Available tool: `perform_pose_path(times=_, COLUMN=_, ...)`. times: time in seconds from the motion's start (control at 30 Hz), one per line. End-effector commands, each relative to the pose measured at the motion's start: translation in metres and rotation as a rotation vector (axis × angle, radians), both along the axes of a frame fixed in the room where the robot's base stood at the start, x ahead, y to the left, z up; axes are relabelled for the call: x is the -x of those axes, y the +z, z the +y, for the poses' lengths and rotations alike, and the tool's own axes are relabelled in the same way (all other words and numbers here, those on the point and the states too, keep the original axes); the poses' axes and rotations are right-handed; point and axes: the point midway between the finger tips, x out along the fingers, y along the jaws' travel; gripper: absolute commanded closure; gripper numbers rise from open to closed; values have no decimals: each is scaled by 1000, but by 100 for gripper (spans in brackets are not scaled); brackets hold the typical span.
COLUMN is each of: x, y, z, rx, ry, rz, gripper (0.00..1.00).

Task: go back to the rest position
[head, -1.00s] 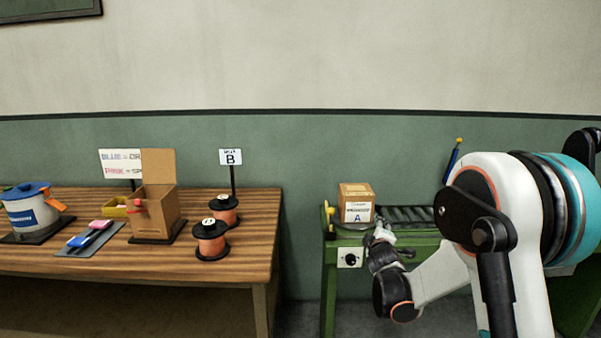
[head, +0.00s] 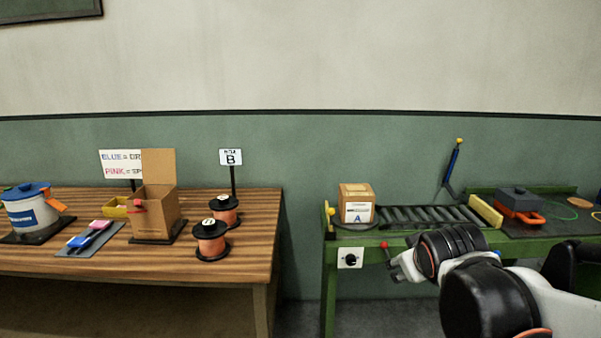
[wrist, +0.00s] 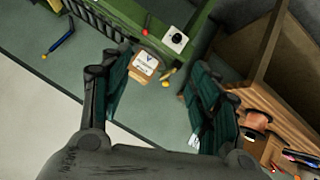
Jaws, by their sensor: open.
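My gripper (head: 402,266) is in front of the green conveyor table in the head view, at lower right. In the wrist view my gripper (wrist: 160,98) has its two dark green fingers spread wide with nothing between them touching. A cardboard box labelled A (head: 357,205) sits on the left end of the roller conveyor (head: 425,216). The box also shows in the wrist view (wrist: 146,64), beyond the gap between the fingers. My gripper is apart from it.
A wooden table (head: 150,262) at left holds an open carton (head: 157,213), two copper spools (head: 211,240), a sign B (head: 231,157) and a blue-lidded bucket (head: 34,212). A red-tipped lever (head: 384,245) and a black knob (head: 350,258) are at the conveyor's front.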

Motion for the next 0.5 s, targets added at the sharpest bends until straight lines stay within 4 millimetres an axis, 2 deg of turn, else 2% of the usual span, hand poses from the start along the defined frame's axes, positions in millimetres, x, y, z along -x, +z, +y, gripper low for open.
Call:
perform_pose_path(times=0.03, x=20, y=-2, z=2, rx=-32, ry=-15, rz=18, gripper=44)
perform_pose_path(times=0.3, x=114, y=-21, z=18, rx=-210, ry=-104, rz=117, gripper=44)
perform_pose_path(times=0.5, x=166, y=-39, z=29, rx=-310, ry=-155, rz=181, gripper=44)
